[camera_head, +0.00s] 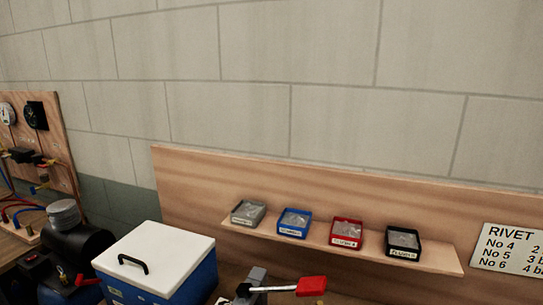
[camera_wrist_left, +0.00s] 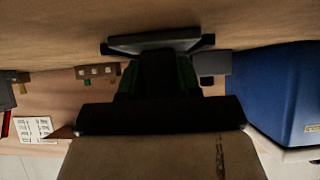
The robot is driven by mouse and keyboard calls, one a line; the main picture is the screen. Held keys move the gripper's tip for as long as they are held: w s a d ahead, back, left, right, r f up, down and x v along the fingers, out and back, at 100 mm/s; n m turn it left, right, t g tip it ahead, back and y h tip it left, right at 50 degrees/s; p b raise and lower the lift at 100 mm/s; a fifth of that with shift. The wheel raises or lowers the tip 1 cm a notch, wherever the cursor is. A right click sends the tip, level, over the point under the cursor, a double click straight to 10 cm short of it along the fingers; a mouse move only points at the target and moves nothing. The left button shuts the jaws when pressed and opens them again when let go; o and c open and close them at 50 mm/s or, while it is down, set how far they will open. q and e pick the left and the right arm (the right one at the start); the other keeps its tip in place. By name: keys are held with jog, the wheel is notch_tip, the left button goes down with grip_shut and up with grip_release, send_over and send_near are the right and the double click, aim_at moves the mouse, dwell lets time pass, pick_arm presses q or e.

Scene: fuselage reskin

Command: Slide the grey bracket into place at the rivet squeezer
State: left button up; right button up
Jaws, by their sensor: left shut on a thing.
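In the left wrist view my left gripper (camera_wrist_left: 155,75) is dark and shut on a flat grey piece, which looks like the grey bracket (camera_wrist_left: 153,41). The piece lies across the fingertips, with dark ends on both sides. The gripper's body hides what lies directly behind it. In the head view part of what looks like the rivet squeezer (camera_head: 257,278) shows at the bottom edge, a grey upright part with a red handle (camera_head: 311,286). Its lower part is cut off. Neither gripper shows in the head view, so I cannot tell how far the bracket is from the squeezer.
A blue box with a white lid (camera_head: 155,255) stands left of the squeezer; its blue side also fills the right of the wrist view (camera_wrist_left: 275,85). Behind is a wooden backboard (camera_head: 190,185) with a shelf of small bins (camera_head: 346,233). A rivet sign (camera_head: 512,250) hangs at right.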

pick_arm(q)
jog(key=shift+w+d+b, duration=0.3)
jog(key=shift+w, duration=0.45)
jog(key=shift+w+d+b, duration=0.25)
jog(key=shift+w+b, duration=0.05)
jog(key=shift+w, duration=0.5)
jog(key=shift+w+d+b, duration=0.3)
jog(key=shift+w, duration=0.45)
jog(key=o, duration=0.9)
jog(key=r+p, duration=0.1)
jog(key=p, duration=0.1)
jog(key=s+r+p, duration=0.1)
jog(key=r+p, duration=0.1)
jog(key=s+r+p, duration=0.1)
jog(key=r+p, duration=0.1)
jog(key=shift+a+r, duration=0.1)
jog(key=shift+a, duration=0.25)
jog(key=shift+s+a+r+p, duration=0.1)
jog(key=shift+s+r+p, duration=0.1)
jog(key=shift+r, duration=0.25)
jog(key=shift+s+a+r+p, duration=0.1)
jog(key=shift+s+r+p, duration=0.1)
jog(key=shift+r, duration=0.25)
jog(key=shift+s+f, duration=0.1)
